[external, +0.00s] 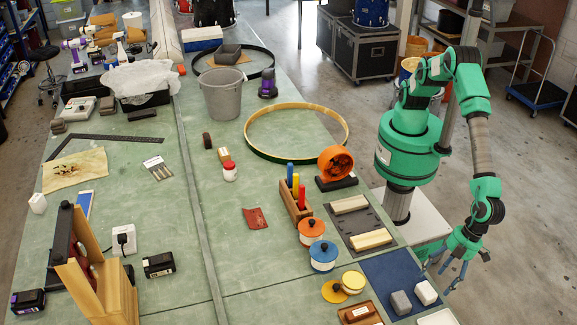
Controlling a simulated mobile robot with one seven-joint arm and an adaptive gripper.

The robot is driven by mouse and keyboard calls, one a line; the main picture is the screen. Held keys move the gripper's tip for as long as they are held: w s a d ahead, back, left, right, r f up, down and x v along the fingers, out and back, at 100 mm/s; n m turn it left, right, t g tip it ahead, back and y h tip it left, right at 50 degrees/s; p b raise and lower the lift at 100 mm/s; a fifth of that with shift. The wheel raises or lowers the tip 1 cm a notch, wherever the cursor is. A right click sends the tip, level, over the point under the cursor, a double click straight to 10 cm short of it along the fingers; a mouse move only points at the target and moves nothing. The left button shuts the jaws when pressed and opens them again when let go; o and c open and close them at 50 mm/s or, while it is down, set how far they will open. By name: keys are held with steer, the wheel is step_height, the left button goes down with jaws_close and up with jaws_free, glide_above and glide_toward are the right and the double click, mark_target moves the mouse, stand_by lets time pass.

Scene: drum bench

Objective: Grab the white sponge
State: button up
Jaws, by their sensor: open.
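A small white block (426,292), which looks like the white sponge, lies on a dark blue mat (385,268) at the bench's near right corner. A grey block (401,302) of similar size lies just left of it. My gripper (443,274) is open and empty, with its fingers pointing down close behind and to the right of the white block, near the bench's right edge. I cannot tell its exact height, but a gap shows between it and the block.
A dark tray (365,224) with two pale bars lies behind. A wooden tray (360,314) is at the front.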

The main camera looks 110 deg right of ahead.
mark_target(429, 288)
steer(key=shift+f, duration=0.15)
steer(key=shift+b+x, duration=0.6)
steer(key=shift+x, duration=1.95)
steer(key=shift+a, duration=0.1)
steer(key=shift+c, duration=0.5)
steer(key=c, duration=0.9)
